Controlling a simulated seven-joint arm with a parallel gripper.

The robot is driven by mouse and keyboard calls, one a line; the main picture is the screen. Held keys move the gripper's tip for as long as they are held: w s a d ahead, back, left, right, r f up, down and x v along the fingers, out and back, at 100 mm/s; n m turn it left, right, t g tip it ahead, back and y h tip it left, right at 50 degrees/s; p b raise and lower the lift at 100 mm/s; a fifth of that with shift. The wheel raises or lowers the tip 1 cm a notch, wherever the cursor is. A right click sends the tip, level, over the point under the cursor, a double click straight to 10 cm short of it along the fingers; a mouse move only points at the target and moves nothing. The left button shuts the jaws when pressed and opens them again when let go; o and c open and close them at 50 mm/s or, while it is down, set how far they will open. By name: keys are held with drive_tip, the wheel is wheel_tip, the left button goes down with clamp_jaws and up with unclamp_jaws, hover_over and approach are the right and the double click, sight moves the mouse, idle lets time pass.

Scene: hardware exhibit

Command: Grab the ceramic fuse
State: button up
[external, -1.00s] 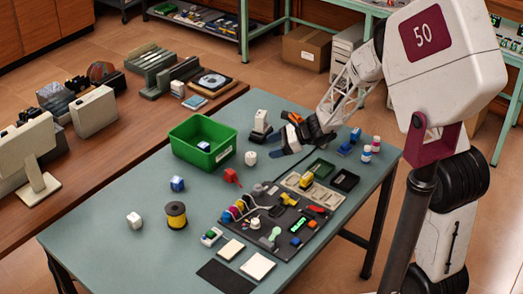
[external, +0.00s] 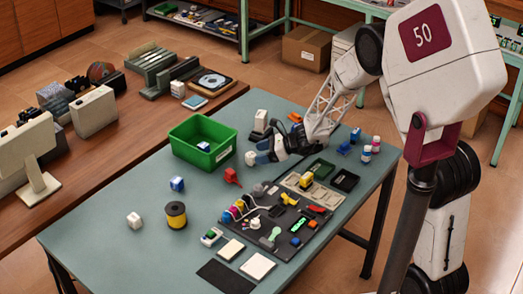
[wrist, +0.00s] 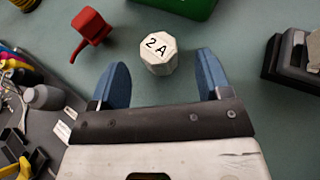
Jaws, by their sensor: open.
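The ceramic fuse (wrist: 158,55) is a white, many-sided block marked "2 A". It stands on the table just beyond and between my fingertips in the wrist view. In the external view the ceramic fuse (external: 251,158) sits in front of the green bin, at the tip of my gripper (external: 260,155). My gripper (wrist: 160,72) is open, with one blue finger on each side of the line to the fuse. I see no finger closed on it.
A red part (wrist: 90,32) lies left of the fuse, and the green bin (wrist: 178,8) is just beyond it. A dark-based white device (wrist: 292,58) stands to the right. A black board with parts (external: 275,225) lies nearer the table's front.

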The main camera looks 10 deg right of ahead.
sight(247, 157)
drive_tip(key=shift+a+f, duration=0.15)
drive_tip(key=shift+a, duration=0.15)
drive_tip(key=shift+a, duration=0.1)
drive_tip(key=shift+x, duration=2.55)
drive_tip(key=c, duration=1)
